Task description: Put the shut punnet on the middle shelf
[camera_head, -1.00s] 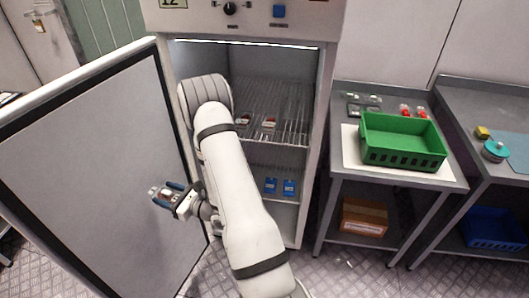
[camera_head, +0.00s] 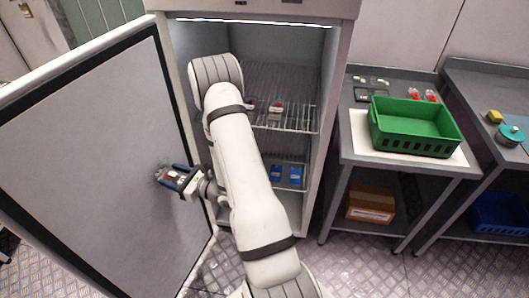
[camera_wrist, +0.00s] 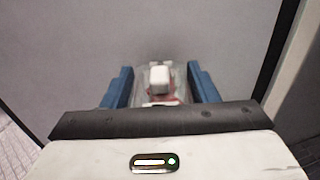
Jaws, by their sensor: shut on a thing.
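My gripper (camera_head: 176,177) is shut on a small clear punnet (camera_head: 172,176) with red contents, in front of the open cabinet door. In the wrist view the punnet (camera_wrist: 160,86) sits between the two blue fingers, with a white piece on top and red below. The lit cabinet stands open behind my arm. A wire shelf (camera_head: 290,117) inside it holds small punnets (camera_head: 275,109) with red in them. My arm hides part of this shelf and the cabinet's left interior. Below, a lower level (camera_head: 285,197) carries blue packs.
The open cabinet door (camera_head: 90,150) fills the left, close to my gripper. At the right, a steel table holds a green crate (camera_head: 415,148) on a white board, with small items behind it. A cardboard box (camera_head: 371,203) sits beneath. Blue packs (camera_head: 295,174) stand low in the cabinet.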

